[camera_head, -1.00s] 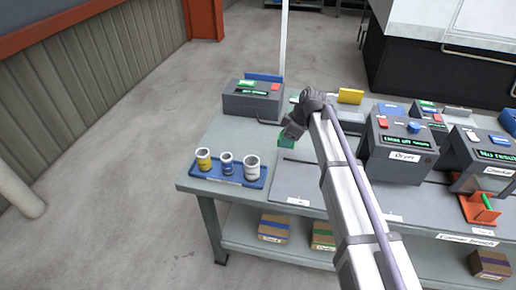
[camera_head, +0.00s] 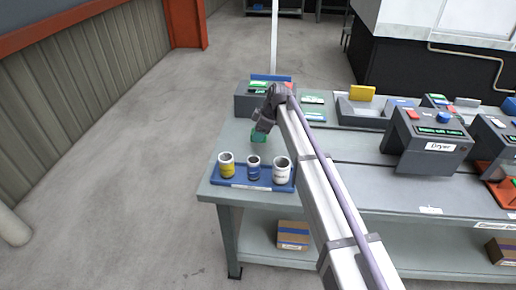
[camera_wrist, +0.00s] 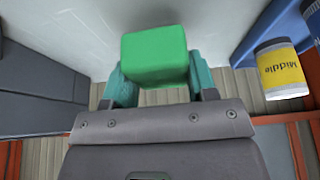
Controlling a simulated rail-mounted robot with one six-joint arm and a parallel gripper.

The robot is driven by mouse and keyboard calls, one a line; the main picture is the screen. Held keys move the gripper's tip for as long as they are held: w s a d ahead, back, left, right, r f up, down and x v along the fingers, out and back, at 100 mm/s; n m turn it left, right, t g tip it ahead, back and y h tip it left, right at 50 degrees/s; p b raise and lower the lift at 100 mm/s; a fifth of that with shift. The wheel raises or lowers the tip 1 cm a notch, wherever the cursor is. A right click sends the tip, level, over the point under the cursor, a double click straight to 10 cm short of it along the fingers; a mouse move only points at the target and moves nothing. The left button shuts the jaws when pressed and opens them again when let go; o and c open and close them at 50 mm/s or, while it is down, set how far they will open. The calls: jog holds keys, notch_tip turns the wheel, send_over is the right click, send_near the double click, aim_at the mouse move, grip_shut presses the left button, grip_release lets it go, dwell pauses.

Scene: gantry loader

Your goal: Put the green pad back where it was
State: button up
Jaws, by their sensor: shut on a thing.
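The green pad (camera_wrist: 154,58) is a small block held between the teal fingertips of my gripper (camera_wrist: 158,84) in the wrist view. In the head view, the green pad (camera_head: 259,137) shows under my gripper (camera_head: 262,128), which is shut on it. It hangs over the left part of the grey table (camera_head: 230,150), behind the blue tray and in front of the grey box device. I cannot tell whether the pad touches the table top.
The blue tray (camera_head: 240,187) holds a yellow cup (camera_head: 227,170), a blue cup (camera_head: 253,170) and a white cup (camera_head: 281,174). A grey box device (camera_head: 245,103) stands behind my gripper. The Dryer machine (camera_head: 428,140) stands to the right. The table's left edge is close.

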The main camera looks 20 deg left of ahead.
notch_tip(320, 180, down, 4)
jog(key=b, duration=0.4)
jog(key=shift+r+p, duration=0.3)
jog(key=shift+r, duration=0.05)
jog(key=shift+f, duration=0.25)
jog(key=o, duration=0.8)
jog(key=shift+r, duration=0.1)
jog(key=shift+o, duration=0.2)
jog(key=s+p+v, duration=0.1)
jog(key=p+v, duration=1)
jog(key=v, duration=0.1)
jog(key=shift+w+r, duration=0.15)
jog(key=shift+w, duration=0.3)
